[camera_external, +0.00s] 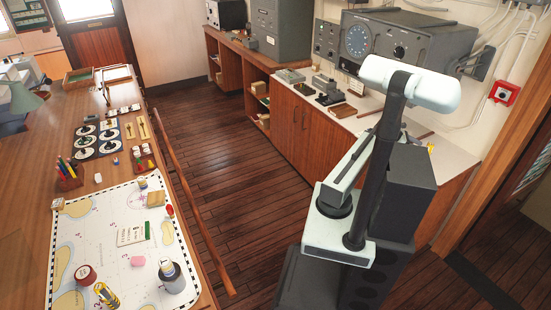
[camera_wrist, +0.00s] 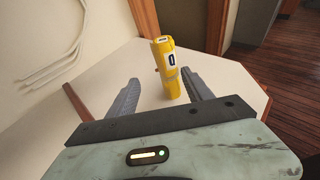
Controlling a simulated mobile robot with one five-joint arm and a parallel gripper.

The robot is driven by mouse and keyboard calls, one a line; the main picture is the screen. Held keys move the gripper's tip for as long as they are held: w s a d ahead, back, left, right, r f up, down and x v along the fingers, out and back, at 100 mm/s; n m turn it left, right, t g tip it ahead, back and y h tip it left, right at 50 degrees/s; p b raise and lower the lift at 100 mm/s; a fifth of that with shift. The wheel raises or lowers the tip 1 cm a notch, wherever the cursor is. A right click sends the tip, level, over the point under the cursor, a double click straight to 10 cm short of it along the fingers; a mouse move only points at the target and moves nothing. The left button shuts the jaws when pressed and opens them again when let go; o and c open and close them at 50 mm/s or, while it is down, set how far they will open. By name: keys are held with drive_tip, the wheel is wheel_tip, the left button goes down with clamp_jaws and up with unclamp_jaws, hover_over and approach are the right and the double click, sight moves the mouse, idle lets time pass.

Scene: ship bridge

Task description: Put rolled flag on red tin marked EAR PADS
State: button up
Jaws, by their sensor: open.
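An upright yellow roll with a dark-and-white label, which I take for the rolled flag (camera_wrist: 165,55), stands on the white counter top in the wrist view. It also shows small in the external view (camera_external: 430,147), partly behind my arm. My gripper (camera_wrist: 160,78) is open, with one finger on each side of the roll's near space; I cannot tell whether either touches it.
The white counter (camera_wrist: 225,95) is bare around the roll, with a wooden edge and wall beside it. Dark floor lies between.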

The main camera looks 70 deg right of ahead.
drive_tip(key=shift+s+a, duration=0.6)
drive_tip(key=shift+s, duration=0.15)
drive_tip(key=shift+b+x, duration=0.5)
drive_tip(key=shift+x, duration=0.7)
drive_tip(key=b+x, duration=0.1)
drive_tip(key=x, duration=0.4)
drive_tip(key=shift+s+a+f+b, duration=0.15)
drive_tip(key=shift+f+b, duration=0.05)
drive_tip(key=shift+b, duration=0.15)
drive_tip(key=shift+r, duration=0.1)
clamp_jaws()
